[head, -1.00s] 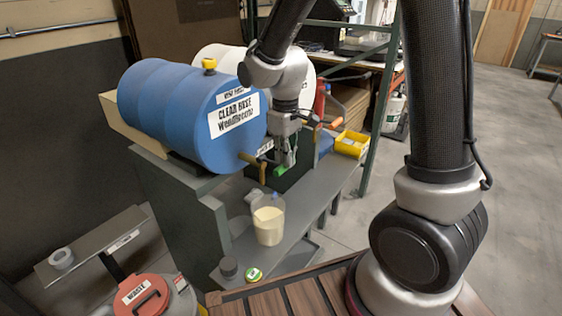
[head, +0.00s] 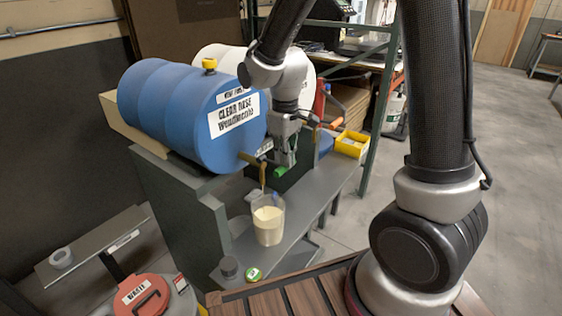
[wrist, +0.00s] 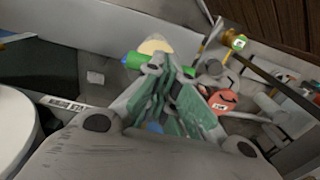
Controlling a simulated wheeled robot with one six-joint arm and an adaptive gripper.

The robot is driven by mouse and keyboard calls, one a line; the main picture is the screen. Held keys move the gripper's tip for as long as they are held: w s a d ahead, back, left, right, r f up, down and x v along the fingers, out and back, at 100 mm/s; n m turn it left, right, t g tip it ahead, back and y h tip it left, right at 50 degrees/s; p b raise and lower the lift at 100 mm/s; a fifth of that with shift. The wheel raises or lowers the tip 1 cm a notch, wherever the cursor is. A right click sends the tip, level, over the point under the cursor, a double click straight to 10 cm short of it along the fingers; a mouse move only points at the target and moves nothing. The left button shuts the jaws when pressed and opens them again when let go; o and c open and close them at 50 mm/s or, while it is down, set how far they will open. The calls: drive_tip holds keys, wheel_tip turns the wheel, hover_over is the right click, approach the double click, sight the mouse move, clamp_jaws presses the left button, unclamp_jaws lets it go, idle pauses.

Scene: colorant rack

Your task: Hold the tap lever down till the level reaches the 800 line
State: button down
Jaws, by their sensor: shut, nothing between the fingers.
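The blue drum labelled CLEAR BASE (head: 190,115) lies on its side on a stand, with a brass tap (head: 250,158) at its front. The tap's green lever (head: 280,171) shows just under my gripper (head: 287,163). In the wrist view my gripper (wrist: 167,68) is shut, and its fingertips cross the middle of the green lever (wrist: 135,60); whether they touch it is hard to tell. A clear jug (head: 268,222) with cream liquid stands below the tap, with an amber streak above it. The jug's 800 line is too small to read.
A white drum (head: 215,58) lies behind the blue one. A yellow bin (head: 350,143) sits at the shelf's far end. A red-lidded waste can (head: 142,295) is at lower left.

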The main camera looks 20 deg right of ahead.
drive_tip(key=shift+r, duration=1.25)
drive_tip(key=shift+r, duration=0.1)
drive_tip(key=shift+r, duration=2.4)
drive_tip(key=shift+s, duration=0.1)
drive_tip(key=s+d+r+m+t, duration=0.2)
drive_tip(key=s+d+r+m, duration=0.1)
drive_tip(key=s+d+r, duration=0.2)
drive_tip(key=s+d+r+m+t, duration=0.2)
drive_tip(key=s+d+r+m, duration=0.2)
drive_tip(key=s+d, duration=0.6)
drive_tip(key=s+r, duration=0.1)
drive_tip(key=s, duration=0.3)
